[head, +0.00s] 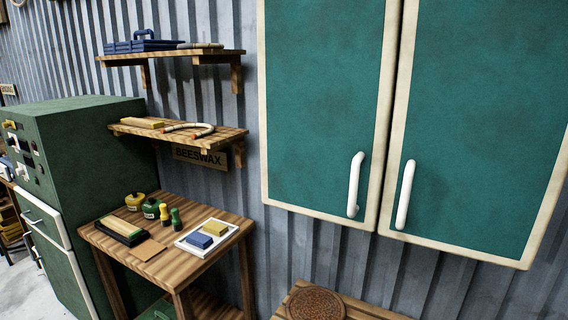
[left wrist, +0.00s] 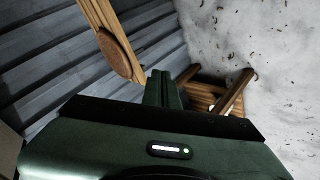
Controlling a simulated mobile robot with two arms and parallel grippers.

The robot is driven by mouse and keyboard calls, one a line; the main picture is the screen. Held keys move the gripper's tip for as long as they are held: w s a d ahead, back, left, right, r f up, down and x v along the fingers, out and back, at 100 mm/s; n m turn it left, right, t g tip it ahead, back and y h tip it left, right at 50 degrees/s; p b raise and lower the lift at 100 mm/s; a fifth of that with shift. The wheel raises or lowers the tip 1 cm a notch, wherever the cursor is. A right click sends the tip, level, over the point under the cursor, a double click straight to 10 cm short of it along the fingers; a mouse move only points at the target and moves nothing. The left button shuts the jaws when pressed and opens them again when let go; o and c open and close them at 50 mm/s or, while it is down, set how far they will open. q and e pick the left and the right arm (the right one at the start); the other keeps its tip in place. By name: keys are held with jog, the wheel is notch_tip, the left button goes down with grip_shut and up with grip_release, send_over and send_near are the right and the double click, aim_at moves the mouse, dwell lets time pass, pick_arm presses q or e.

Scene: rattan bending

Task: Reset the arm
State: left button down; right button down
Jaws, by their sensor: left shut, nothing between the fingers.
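My left gripper (left wrist: 163,90) shows in the left wrist view, pointing away over the floor, with its dark green fingers together and nothing held. It is not in the head view. My right gripper is in neither view. No part of my arms shows in the head view.
A green wall cabinet (head: 325,100) with two shut doors and white handles hangs at right. A wooden table (head: 190,268) holds jars, blocks and a tray. A green machine (head: 95,150) stands at left. A wooden bench (head: 370,312) carries a round brown disc (head: 315,303).

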pick_arm(q)
jog(key=s+a+f+m+g+y+b, duration=0.1)
jog(key=s+a+f+m+g, duration=0.35)
jog(key=s+f, duration=0.9)
jog(key=s+a+f+m+g+y+b, duration=0.1)
jog(key=s+a+f+m+g+y, duration=0.1)
jog(key=s+a+f, duration=0.85)
jog(key=s+f+m+g, duration=0.1)
jog(key=s+f, duration=0.2)
jog(key=s, duration=0.6)
jog(key=s+f+m+g, duration=0.1)
jog(key=s+f, duration=0.3)
jog(key=s, duration=0.4)
jog(key=shift+s+a+y+b, duration=0.35)
jog(key=shift+a+y+b, duration=0.05)
jog(key=shift+a+b, duration=0.05)
jog(key=shift+m, duration=0.25)
